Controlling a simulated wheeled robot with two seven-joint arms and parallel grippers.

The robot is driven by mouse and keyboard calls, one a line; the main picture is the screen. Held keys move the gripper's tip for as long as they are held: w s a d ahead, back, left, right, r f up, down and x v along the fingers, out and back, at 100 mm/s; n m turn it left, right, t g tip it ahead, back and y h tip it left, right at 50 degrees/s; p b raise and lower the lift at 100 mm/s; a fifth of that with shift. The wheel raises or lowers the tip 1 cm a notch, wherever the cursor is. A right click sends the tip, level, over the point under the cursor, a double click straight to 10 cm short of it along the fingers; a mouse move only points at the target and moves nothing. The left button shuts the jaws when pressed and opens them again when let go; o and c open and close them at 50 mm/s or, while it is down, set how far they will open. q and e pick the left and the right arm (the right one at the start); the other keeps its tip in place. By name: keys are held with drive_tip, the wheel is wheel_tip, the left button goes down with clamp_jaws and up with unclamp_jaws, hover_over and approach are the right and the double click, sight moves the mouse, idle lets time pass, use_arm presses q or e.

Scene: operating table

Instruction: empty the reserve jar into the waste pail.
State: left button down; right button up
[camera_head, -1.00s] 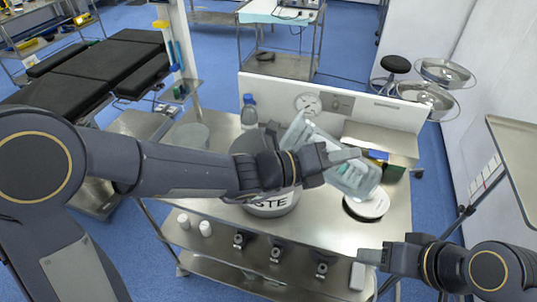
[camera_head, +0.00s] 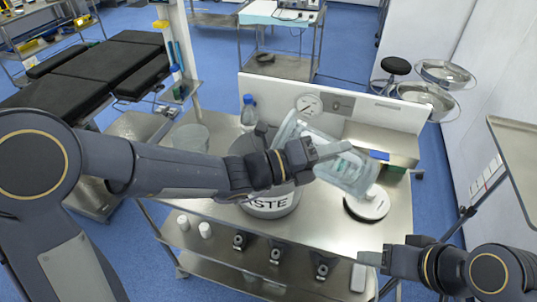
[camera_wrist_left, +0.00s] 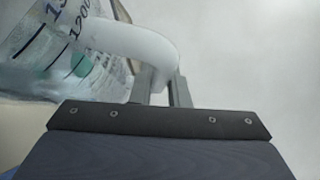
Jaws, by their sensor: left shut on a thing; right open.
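The reserve jar (camera_head: 345,167) is a clear, graduated vessel with some teal colour inside. It is tilted, with its narrower upper end to the left over the waste pail. My left gripper (camera_head: 318,153) is shut on the jar's white handle, which shows in the left wrist view (camera_wrist_left: 140,45). The waste pail (camera_head: 270,208) is a grey bucket marked "STE" on its visible side, standing on the steel cart. My left arm hides much of the pail's opening. I cannot tell whether anything is flowing out. My right gripper (camera_head: 372,259) is open and empty at the cart's front right.
A white round lid or disc (camera_head: 368,205) lies on the cart top (camera_head: 325,230) right of the pail. A blue-capped bottle (camera_head: 248,112) and a clear container (camera_head: 190,137) stand behind and left.

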use_arm(q)
drive_tip(key=shift+w+a+r+h, duration=0.2)
drive_tip(key=shift+w+a+h, duration=0.1)
drive_tip(key=shift+a, duration=0.2)
